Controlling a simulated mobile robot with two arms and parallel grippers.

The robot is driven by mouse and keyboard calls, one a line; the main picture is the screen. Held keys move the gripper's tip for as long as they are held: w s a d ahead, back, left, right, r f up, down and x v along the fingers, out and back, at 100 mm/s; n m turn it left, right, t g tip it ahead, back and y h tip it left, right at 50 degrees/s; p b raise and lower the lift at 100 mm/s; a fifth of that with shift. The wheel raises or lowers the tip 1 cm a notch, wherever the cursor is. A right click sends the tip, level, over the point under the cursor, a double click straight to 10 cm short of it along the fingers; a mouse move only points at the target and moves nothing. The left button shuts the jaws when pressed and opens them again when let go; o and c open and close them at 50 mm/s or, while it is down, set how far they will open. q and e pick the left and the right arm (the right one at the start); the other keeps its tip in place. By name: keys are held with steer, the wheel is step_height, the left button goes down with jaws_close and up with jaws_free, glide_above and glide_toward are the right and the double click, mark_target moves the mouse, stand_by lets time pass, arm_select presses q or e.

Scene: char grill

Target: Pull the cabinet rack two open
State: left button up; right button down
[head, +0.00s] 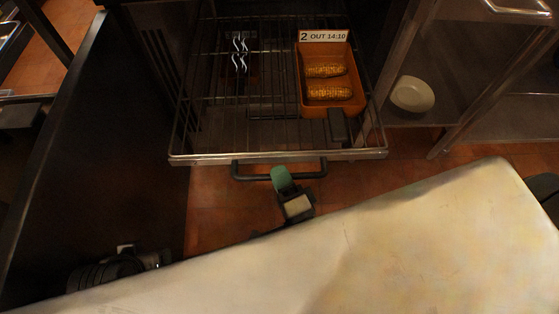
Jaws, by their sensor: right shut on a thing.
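The cabinet rack (200,157) is a wire shelf with a metal front rail. In the head view it stands out from the dark cabinet, at the top middle. Its dark bar handle (243,175) runs along the front below the rail. My right gripper (283,178), with a green fingertip, is at the middle of the handle and shut on it. Part of its grip is hidden from this angle. The fingers of my left gripper do not show.
On the rack sits an orange tray (305,100) with two grilled corn cobs (328,93) and a label reading "2 OUT 14:10" (323,36). A pale bowl (412,94) stands on a shelf to the right. A dark panel (90,120) borders the left. Tiled floor (210,210) shows below the rack.

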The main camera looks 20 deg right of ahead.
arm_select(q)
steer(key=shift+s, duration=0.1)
arm_select(e)
steer(key=shift+s, duration=0.15)
steer(key=shift+f, duration=0.1)
steer(key=c, duration=1.1)
jaws_free()
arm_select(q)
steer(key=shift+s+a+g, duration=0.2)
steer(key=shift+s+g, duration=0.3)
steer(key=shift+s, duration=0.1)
arm_select(e)
steer(key=v, duration=1)
steer(key=shift+s, duration=0.4)
